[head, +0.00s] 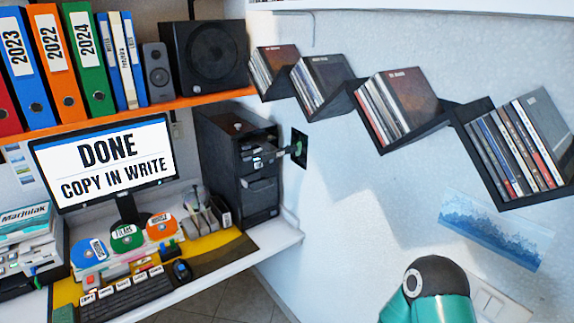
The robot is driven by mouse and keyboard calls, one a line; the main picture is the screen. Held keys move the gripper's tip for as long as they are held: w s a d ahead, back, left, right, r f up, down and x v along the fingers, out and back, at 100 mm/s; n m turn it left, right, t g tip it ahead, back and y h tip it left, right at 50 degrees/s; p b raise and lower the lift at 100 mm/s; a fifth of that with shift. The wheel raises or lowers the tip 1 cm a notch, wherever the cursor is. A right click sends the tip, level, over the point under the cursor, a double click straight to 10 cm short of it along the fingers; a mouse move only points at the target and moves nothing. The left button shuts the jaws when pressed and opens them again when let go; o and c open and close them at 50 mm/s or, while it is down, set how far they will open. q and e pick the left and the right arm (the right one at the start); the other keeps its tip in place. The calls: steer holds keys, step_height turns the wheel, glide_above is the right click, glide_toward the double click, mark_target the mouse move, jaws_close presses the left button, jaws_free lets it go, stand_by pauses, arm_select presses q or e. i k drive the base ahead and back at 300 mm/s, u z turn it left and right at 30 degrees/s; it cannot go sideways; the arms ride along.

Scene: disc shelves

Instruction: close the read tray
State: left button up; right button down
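A black computer tower (222,165) stands at the right end of the desk, against the wall. On its upper front a dark drive tray (275,153) appears to stick out to the right. Small light labels on the front are too small to read, so I cannot tell for sure which tray is the read one. Below it the front shows another drive bay (260,187). Neither gripper shows; only a teal and black part of my arm is at the bottom right.
A monitor (105,162) reads "DONE COPY IN WRITE". Blue, green and orange discs stand before it, with a keyboard (128,298) and mouse (182,270). An orange shelf (190,101) holds binders and speakers. Zigzag black disc shelves (450,118) run along the right wall.

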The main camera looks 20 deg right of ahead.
mark_target(261, 140)
steer(key=k, duration=1.1)
steer(key=u, duration=0.25)
steer(key=i, duration=0.7)
steer(key=u, duration=0.4)
steer(key=i, duration=1.6)
steer(key=z, duration=0.7)
